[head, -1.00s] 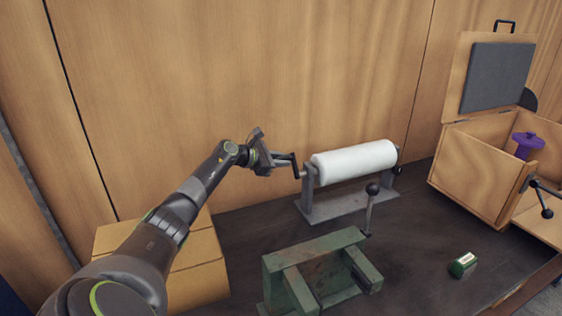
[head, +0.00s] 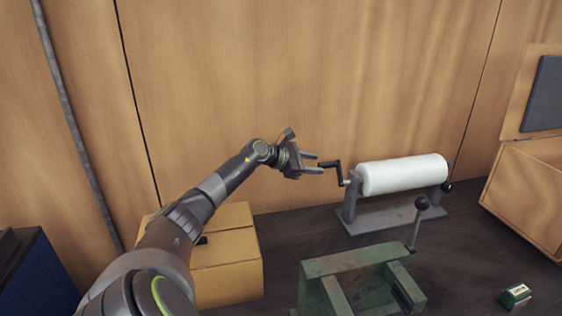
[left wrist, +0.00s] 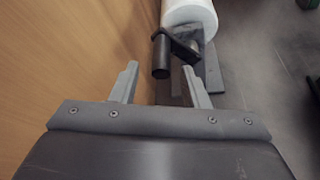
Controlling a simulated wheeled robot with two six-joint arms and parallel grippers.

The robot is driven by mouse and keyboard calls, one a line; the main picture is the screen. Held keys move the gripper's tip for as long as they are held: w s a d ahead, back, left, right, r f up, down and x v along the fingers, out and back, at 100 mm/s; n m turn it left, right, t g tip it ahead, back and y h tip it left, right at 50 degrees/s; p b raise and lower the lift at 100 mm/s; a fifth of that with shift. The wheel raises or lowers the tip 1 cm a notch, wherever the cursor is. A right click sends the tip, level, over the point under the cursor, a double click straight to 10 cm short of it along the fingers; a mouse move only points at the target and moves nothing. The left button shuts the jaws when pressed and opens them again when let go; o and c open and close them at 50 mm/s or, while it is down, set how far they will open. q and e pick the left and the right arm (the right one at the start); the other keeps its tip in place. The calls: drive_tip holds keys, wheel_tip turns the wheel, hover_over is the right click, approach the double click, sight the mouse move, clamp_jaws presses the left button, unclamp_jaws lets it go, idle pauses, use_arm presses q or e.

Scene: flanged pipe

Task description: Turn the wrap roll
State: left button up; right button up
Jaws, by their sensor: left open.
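The white wrap roll (head: 403,174) lies level on a grey metal stand (head: 390,216) at the back of the dark bench. A black crank handle (head: 331,166) sticks out from its left end. My left gripper (head: 318,163) is open and empty, just left of the crank, with its fingers pointing at the handle. In the left wrist view, the crank grip (left wrist: 161,56) is ahead of the open fingers (left wrist: 160,82), and the roll's end (left wrist: 189,14) is beyond it. The gripper appears apart from the handle. My right gripper is not in view.
A green metal fixture (head: 350,272) with a ball-topped lever (head: 421,204) stands in front of the roll. A cardboard box (head: 225,268) is under my left arm. A wooden box (head: 530,185) is at the right, and a small green box (head: 515,296) lies at front right.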

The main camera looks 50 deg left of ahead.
use_arm(q)
drive_tip(key=b+v, duration=0.3)
drive_tip(key=v, duration=0.9)
drive_tip(key=shift+s, duration=0.15)
